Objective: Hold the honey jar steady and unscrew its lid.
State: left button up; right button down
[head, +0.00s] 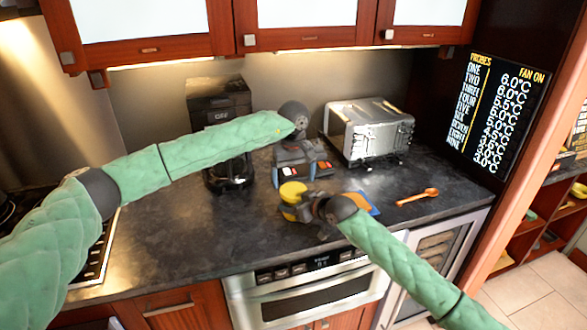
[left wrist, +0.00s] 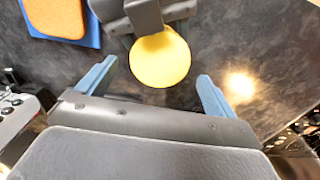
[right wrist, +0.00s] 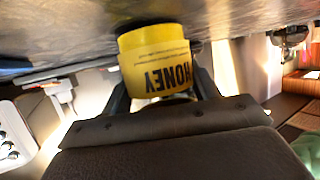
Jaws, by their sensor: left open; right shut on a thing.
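The honey jar (head: 290,212) with its yellow lid (head: 293,191) is near the counter's front edge. The lid also shows as a round disc in the left wrist view (left wrist: 160,60). My right gripper (head: 308,209) is shut on the jar from the side. The right wrist view shows the jar's HONEY label (right wrist: 160,72) upside down between the fingers. My left gripper (head: 302,177) is open and points down above and behind the jar in the head view. In the left wrist view its fingers stand apart on either side of the lid, with visible gaps.
A blue cloth or mat (head: 361,201) with an orange piece (left wrist: 55,14) on it lies beside the jar. An orange spoon (head: 418,197) lies to its right. A silver toaster (head: 372,130) and a dark coffee maker (head: 219,105) stand behind. The counter's left part is clear.

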aim_at(294, 189)
pick_arm(q)
jog(key=shift+f, duration=1.7)
jog(key=shift+c, duration=0.4)
jog(key=c, duration=0.9)
jog(key=n, duration=1.3)
jog(key=shift+n, duration=0.3)
jog(key=o, duration=1.1)
jog(key=shift+c, duration=0.2)
